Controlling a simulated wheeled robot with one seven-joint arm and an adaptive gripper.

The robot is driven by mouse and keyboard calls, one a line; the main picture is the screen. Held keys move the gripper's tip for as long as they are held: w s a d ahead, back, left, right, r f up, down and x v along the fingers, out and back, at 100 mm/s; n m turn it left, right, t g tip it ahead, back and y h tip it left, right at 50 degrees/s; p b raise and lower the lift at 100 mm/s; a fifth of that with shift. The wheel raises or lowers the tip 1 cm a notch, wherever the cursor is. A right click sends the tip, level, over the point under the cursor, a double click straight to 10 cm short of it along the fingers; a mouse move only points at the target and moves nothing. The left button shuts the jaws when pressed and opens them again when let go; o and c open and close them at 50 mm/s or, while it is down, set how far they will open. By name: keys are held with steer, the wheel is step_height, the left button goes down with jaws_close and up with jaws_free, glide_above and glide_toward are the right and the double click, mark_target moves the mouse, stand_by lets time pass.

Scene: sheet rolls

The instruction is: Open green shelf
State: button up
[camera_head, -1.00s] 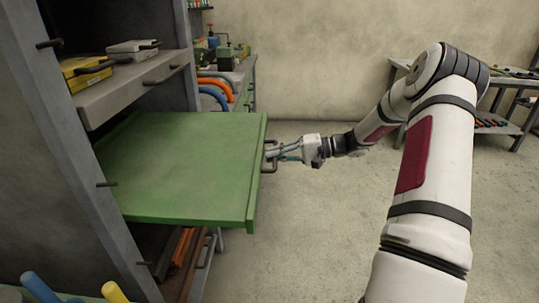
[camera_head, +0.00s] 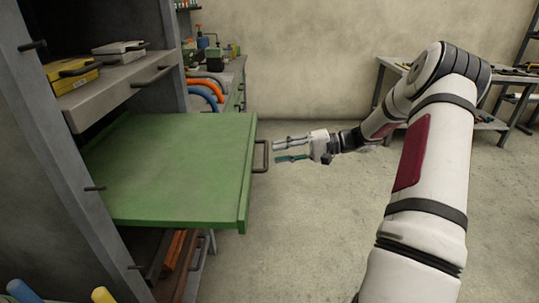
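The green shelf (camera_head: 175,165) is a flat pull-out panel that sticks far out of the grey cabinet at the left. Its dark handle (camera_head: 261,157) is on the front edge, facing right. My gripper (camera_head: 277,153) is just right of the handle, with its fingers pointing left at it. The fingers are spread apart with a gap between them, and nothing shows between them. They look clear of the handle.
The grey cabinet (camera_head: 50,140) has an upper grey shelf (camera_head: 115,92) with a yellow case (camera_head: 72,75) and a grey case (camera_head: 120,48). A workbench (camera_head: 228,72) stands behind it. Another table (camera_head: 490,80) is at the back right. The floor between is clear.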

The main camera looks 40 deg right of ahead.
steer(key=v, duration=0.6)
steer(key=shift+s+d, duration=0.25)
steer(key=shift+d, duration=0.05)
steer(key=shift+r, duration=0.1)
steer(key=s+a+r+n+g+h+p, duration=0.2)
steer(key=s+a+r+g+h, duration=0.15)
steer(key=a+r, duration=0.55)
steer(key=s+a+r+n+g+h+p, duration=0.25)
steer(key=s+a+r+g, duration=0.2)
steer(key=a, duration=0.95)
steer(key=s+a+r+n+t+h+p, duration=0.1)
steer(key=s+a+r+h+p, duration=0.1)
steer(key=s, duration=0.5)
steer(key=s+a+r+t+h+p, duration=0.1)
steer(key=s+a+r+h+p, duration=0.1)
steer(key=s, duration=0.5)
steer(key=s+a+r+n+t+h+p, duration=0.1)
steer(key=s+a+r+h+p, duration=0.1)
steer(key=s+r, duration=0.3)
steer(key=s+a, duration=0.1)
steer(key=s, duration=0.2)
steer(key=shift+a+n+h, duration=0.2)
steer(key=shift+n+h, duration=0.15)
steer(key=shift+h, duration=0.05)
